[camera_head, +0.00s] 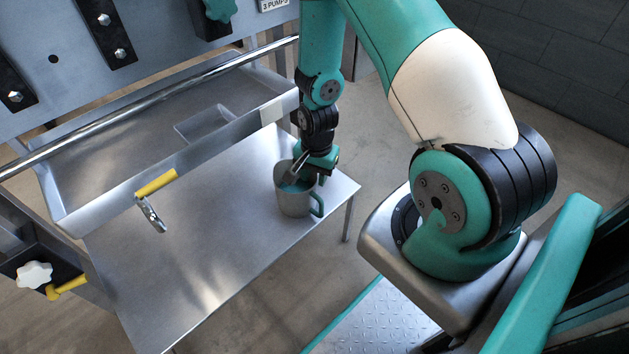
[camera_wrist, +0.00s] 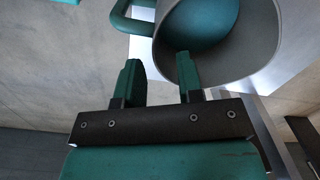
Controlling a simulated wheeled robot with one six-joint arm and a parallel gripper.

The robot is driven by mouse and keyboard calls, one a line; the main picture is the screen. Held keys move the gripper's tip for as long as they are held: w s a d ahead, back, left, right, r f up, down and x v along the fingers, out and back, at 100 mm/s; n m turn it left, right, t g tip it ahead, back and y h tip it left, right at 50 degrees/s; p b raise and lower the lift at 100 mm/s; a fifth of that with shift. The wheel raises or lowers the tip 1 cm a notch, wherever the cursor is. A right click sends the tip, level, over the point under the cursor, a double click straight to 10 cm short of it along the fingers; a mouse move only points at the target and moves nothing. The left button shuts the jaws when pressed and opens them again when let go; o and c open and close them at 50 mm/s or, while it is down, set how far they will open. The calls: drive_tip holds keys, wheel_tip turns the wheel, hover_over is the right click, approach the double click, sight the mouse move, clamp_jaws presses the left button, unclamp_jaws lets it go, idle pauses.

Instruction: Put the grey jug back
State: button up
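The grey jug (camera_head: 294,203) stands upright near the right end of the steel table, its teal handle (camera_head: 318,205) to the right. It has a teal-blue inside or content; I cannot tell which. My gripper (camera_head: 303,172) is over the jug's rim, pointing down. In the wrist view the jug (camera_wrist: 262,35) fills the upper right, with its handle (camera_wrist: 122,18) at upper left. The fingers of my gripper (camera_wrist: 158,60) are apart. The right finger overlaps the jug's mouth and the left finger is outside, near the rim. Contact is not clear.
The steel table (camera_head: 215,255) is mostly bare. Behind it is a raised tray (camera_head: 120,125) with a small compartment (camera_head: 205,122) and a long rail (camera_head: 150,100). A yellow-handled tap (camera_head: 155,185) projects over the table. A white knob (camera_head: 35,275) is at left.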

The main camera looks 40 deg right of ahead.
wheel_tip(320, 180, up, 7)
drive_tip(key=shift+d+r+p, duration=0.1)
drive_tip(key=shift+r+p, duration=0.05)
drive_tip(key=shift+p, duration=0.75)
drive_tip(key=s+a+r+n+y, duration=0.2)
drive_tip(key=a+r+n, duration=0.7)
drive_tip(key=a+r, duration=0.65)
drive_tip(key=s+a+r+n+y, duration=0.1)
drive_tip(key=s+a+r+n, duration=0.5)
drive_tip(key=s+r+n, duration=0.5)
wheel_tip(320, 180, up, 2)
drive_tip(key=shift+s+a+r+y, duration=0.15)
drive_tip(key=shift+s+y, duration=0.25)
drive_tip(key=shift+s, duration=0.6)
wheel_tip(320, 180, up, 24)
drive_tip(key=p, duration=2.4)
